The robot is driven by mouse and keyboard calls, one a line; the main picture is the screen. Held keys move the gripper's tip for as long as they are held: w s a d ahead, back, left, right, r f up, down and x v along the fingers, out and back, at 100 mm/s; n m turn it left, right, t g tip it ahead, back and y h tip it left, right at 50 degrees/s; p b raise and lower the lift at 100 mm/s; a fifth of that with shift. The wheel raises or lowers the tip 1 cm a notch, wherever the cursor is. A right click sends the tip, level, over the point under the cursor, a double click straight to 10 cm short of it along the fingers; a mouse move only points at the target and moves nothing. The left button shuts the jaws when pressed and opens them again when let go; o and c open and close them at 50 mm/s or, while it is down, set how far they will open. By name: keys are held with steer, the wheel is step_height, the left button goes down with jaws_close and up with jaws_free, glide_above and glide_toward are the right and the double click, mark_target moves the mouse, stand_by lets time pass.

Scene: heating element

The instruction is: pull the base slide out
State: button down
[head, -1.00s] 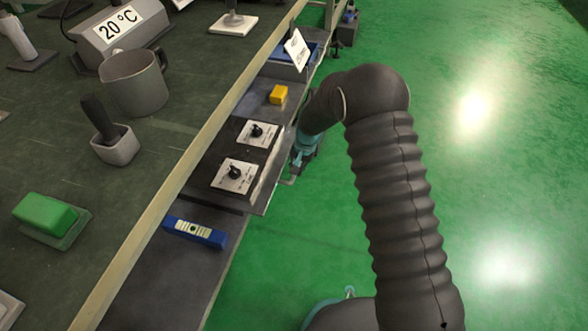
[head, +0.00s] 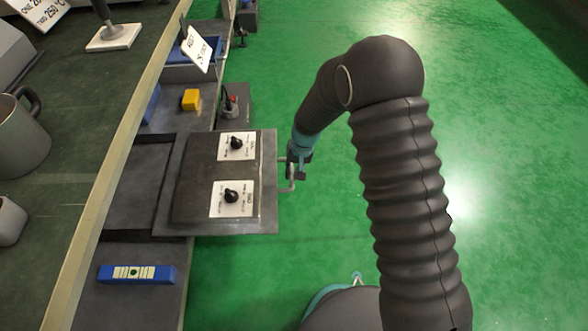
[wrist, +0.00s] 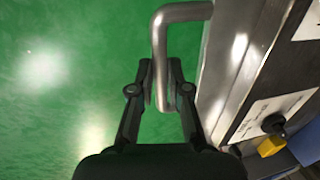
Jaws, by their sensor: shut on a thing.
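The base slide (head: 269,180) is a flat grey plate carrying a dark box (head: 200,180) with two black knobs on white labels. It sticks out to the right past the shelf's edge, over the green floor. Its bent metal handle (head: 291,183) is on the right edge; in the wrist view the handle (wrist: 183,11) runs down between the fingers. My gripper (head: 299,168) is at the handle, and the wrist view shows my gripper (wrist: 162,80) shut around the bar. The slide's edge (wrist: 212,60) is to the right there.
A blue level-like bar (head: 137,274) lies on the shelf in front of the slide. A dark recess (head: 138,185) is left of the box. The green floor (head: 510,130) at right looks clear.

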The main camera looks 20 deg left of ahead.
steer(key=c, duration=1.1)
jaws_free()
steer(key=shift+c, duration=0.2)
step_height(320, 180, up, 12)
steer(key=d, duration=0.2)
steer(key=shift+w, duration=0.45)
steer(key=shift+d+f, duration=0.1)
steer(key=s+d+r+m+t+p, duration=0.1)
steer(key=s+d+r+t+p, duration=0.1)
steer(key=s+d+r, duration=0.5)
steer(key=s+d+r+m+t+h+p, duration=0.1)
steer(key=s+d+r+p, duration=0.4)
steer(key=d+r, duration=1.1)
steer(key=s+d+r+m+t+h+p, duration=0.1)
steer(key=s+d+r+m+t+p, duration=0.1)
steer(key=s+d+r, duration=0.7)
steer(key=d+r+t+p, duration=0.1)
steer(key=d+r, duration=0.2)
steer(key=d, duration=0.1)
steer(key=shift+m+t+p, duration=0.3)
steer(key=shift+m+p, duration=0.05)
steer(key=shift+m, duration=0.05)
